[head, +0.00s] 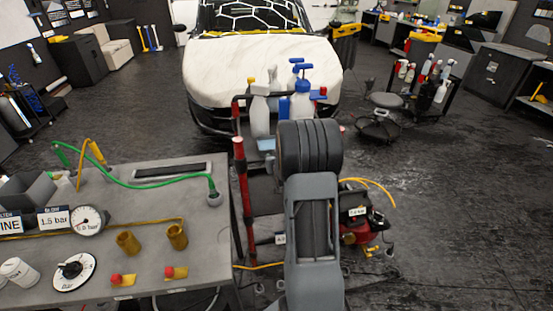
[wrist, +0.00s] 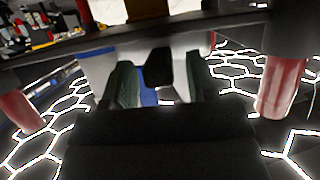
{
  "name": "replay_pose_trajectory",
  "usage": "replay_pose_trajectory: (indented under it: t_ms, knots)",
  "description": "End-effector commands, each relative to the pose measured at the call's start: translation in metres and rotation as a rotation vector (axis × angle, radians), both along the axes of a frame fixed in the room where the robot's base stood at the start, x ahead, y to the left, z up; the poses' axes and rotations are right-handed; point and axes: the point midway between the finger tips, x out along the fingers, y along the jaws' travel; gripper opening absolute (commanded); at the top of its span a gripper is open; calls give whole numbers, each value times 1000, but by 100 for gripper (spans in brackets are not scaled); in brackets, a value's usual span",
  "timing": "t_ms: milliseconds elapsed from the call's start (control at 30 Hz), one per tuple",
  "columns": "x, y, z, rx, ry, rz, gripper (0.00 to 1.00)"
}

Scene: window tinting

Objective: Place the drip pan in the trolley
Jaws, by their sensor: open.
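The trolley (head: 240,165) stands in front of the car in the head view, with red posts and a dark frame. My arm hides much of its middle and right side. White and blue spray bottles (head: 301,103) stand at its far end. My gripper (wrist: 158,82) is open in the wrist view, its two dark fingers apart. A dark piece and blue and white surfaces show between or behind the fingers; I cannot tell whether any is touched. Reddish posts (wrist: 283,88) stand at both sides. I cannot identify the drip pan for sure; a small pale blue flat piece (head: 266,145) shows at the trolley.
A grey workbench (head: 205,250) with a pressure gauge (head: 87,221), hoses and brass fittings stands at the left. A red and black compressor (head: 358,230) is right of my arm. A stool (head: 385,100) and bottle cart (head: 430,98) stand behind. The right floor is clear.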

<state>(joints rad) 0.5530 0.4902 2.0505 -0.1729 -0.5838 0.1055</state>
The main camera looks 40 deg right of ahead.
Motion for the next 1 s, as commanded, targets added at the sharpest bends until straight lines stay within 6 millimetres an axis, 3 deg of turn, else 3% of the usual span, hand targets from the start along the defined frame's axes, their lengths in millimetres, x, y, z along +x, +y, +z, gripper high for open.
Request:
replay_pose_trajectory:
  t_ms: [167,700,1000]
  knots:
    - [0,0,6,0,0,0,53]
    - [-76,37,37,-2,-2,0,53]
    - [-97,51,49,1,9,6,53]
